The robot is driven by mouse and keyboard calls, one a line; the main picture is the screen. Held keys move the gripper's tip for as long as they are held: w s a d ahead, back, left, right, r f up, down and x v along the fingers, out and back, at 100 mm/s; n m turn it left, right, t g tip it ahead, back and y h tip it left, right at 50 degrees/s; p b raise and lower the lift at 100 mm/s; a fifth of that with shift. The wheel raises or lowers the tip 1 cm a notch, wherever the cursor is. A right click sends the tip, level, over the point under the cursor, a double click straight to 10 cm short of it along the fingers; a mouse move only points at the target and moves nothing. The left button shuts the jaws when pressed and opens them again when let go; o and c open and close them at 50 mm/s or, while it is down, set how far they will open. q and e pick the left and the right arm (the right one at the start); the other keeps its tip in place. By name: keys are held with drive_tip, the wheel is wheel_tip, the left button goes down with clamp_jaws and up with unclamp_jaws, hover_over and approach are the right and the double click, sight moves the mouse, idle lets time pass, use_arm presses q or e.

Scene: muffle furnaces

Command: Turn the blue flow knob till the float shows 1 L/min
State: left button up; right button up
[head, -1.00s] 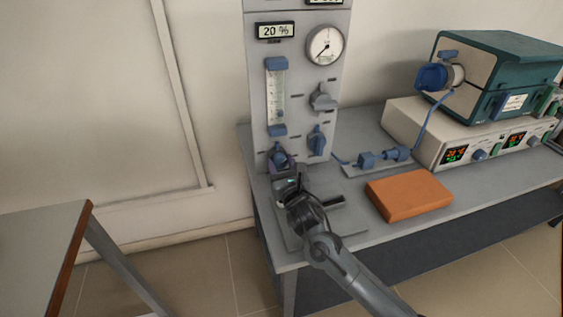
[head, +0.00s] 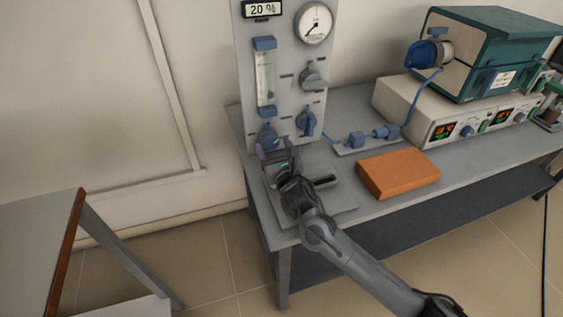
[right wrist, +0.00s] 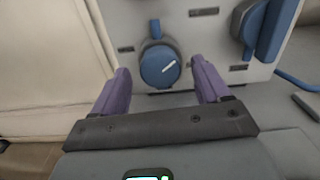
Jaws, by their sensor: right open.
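The blue flow knob (head: 267,135) is at the lower left of the grey panel (head: 284,85), below the flow tube (head: 265,76). My right gripper (head: 276,150) is open in front of the knob. In the right wrist view its purple fingers (right wrist: 160,84) stand apart to the left and right of the knob, not touching it. The float inside the tube is too small to make out. My left gripper is not in view.
A second blue handle (head: 306,122) is close to the right of the knob, with a grey knob (head: 313,75) above it. An orange block (head: 398,173) lies on the grey bench (head: 350,205). A teal furnace (head: 495,55) stands on a white control box (head: 440,110) at right.

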drive_tip(key=p+v, duration=0.3)
drive_tip(key=v, duration=0.5)
drive_tip(key=shift+v, duration=0.75)
idle(0.8)
